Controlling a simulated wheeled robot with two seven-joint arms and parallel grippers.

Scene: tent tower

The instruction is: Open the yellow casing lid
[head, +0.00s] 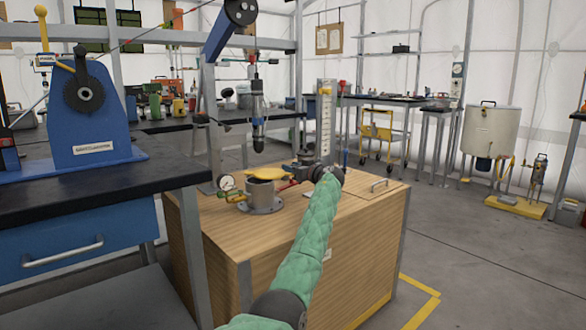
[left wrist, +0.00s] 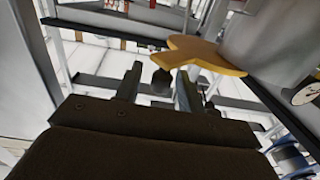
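The yellow lid (head: 265,172) lies over the top of a grey cylindrical casing (head: 261,193) on the wooden cabinet. It looks roughly level, and I cannot tell if it is fully seated. My left gripper (head: 302,165) is just right of the lid, apart from it in the head view. In the left wrist view the fingers (left wrist: 158,88) are spread. The lid (left wrist: 205,54) shows beyond them, its narrow tab near the gap, with the casing (left wrist: 262,35) beside it. A dark rounded piece shows between the fingers; I cannot tell whether it touches them. My right gripper is not visible.
A pressure gauge (head: 227,183) and red and green fittings surround the casing. A press tool (head: 258,125) hangs above it. A white scale column (head: 326,120) stands behind. A black bench with a blue machine (head: 92,110) is at left.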

